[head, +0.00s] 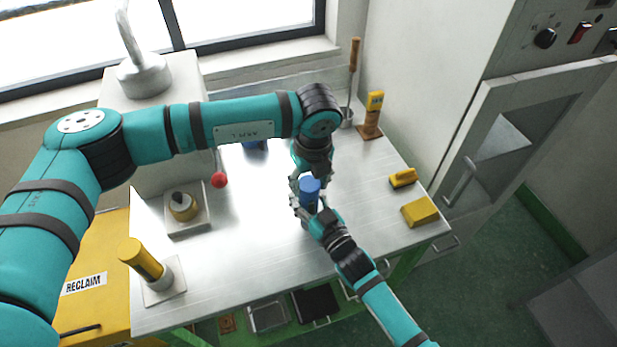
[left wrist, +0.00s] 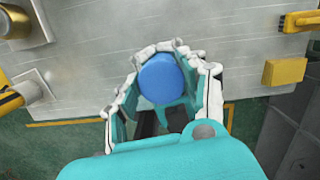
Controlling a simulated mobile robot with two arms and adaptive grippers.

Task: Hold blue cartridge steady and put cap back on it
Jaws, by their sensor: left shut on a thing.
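The blue cartridge (head: 310,187) stands roughly upright near the front right of the steel table, its round blue top facing up. My left gripper (head: 307,192) reaches it from the far side and is shut on it. In the left wrist view the blue top (left wrist: 160,79) sits between the left fingers (left wrist: 165,60). My right gripper (head: 318,217) comes from the front, close against the lower part of the cartridge. Its fingertips are hidden, so I cannot tell whether it is open or shut. I cannot make out a separate cap or a seam on the cartridge.
A yellow block (head: 419,211) and a yellow-handled brush (head: 403,178) lie at the right. The table's centre left is clear.

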